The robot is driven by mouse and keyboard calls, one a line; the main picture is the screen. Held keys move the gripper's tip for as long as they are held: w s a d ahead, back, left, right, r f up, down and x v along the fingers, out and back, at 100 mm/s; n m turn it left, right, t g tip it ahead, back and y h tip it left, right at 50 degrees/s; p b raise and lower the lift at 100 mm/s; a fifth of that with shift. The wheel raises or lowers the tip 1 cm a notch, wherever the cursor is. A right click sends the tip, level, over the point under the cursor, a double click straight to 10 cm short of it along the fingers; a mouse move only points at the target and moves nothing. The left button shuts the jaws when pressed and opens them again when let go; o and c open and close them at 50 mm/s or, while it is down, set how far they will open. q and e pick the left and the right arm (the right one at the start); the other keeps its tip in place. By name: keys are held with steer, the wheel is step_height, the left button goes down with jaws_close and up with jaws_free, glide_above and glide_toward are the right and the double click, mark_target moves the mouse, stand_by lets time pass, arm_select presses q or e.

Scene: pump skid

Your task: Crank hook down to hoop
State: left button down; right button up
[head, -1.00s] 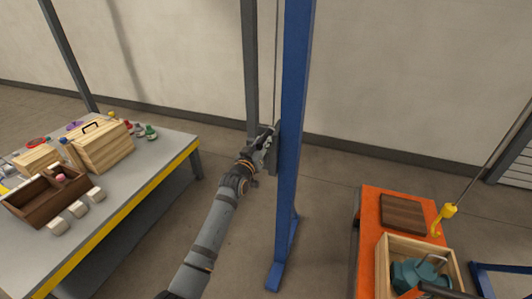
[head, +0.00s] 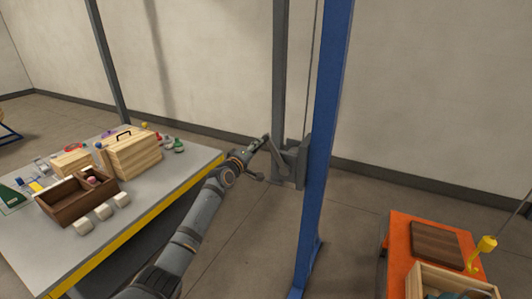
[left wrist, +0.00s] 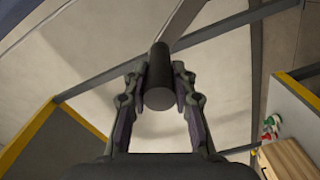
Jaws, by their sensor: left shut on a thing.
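My left gripper (head: 256,148) is at the crank (head: 273,157) on the grey winch box (head: 295,165), which is fixed to the blue post. In the left wrist view, the fingers (left wrist: 159,92) are shut on the dark round crank handle (left wrist: 158,80), one on each side. The yellow hook (head: 483,250) hangs from its cable at the right, beside the orange table. The hoop is not clearly seen; only a small part of what lies in the wooden crate (head: 455,276) shows at the bottom edge. My right gripper is not in view.
The blue post (head: 325,140) stands just right of my left gripper. A grey table (head: 150,208) with a yellow edge is at the left, bearing a wooden box (head: 133,155), a brown tray (head: 70,210) and white blocks. A brown board (head: 437,243) lies on the orange table (head: 398,250).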

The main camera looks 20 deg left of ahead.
arm_select(q)
steer(key=a+f+n+b, duration=0.7)
steer(key=f+b, duration=0.2)
step_height(320, 180, down, 13)
steer(key=d+n+b, duration=0.1)
steer(key=n+b, duration=0.5)
steer(key=n, duration=0.4)
steer(key=shift+d+r+b, duration=0.15)
steer(key=shift+d+b, duration=0.15)
steer(key=shift+w, duration=0.1)
steer(key=c, duration=1.1)
jaws_free()
steer(key=shift+d, duration=0.1)
steer(key=shift+r, duration=0.1)
